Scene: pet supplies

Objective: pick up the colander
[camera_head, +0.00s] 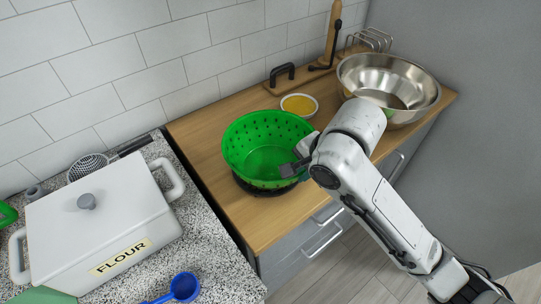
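The green colander (250,158), a round bowl with holes in its wall, is upright on the wooden counter, with something dark under its base. My gripper (291,168) is at the colander's right side, with its dark fingers overlapping the near right wall and rim in this view. My arm reaches in from the lower right. The fingers are small and partly hidden by the wrist, so I cannot tell whether they are open or closed on the rim.
A large steel bowl (411,88) and a small bowl with yellow contents (299,105) stand behind. The wooden counter (199,130) has free room left of the colander. A white FLOUR container (95,228), a skimmer (88,167) and a blue scoop (184,287) are on the speckled counter.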

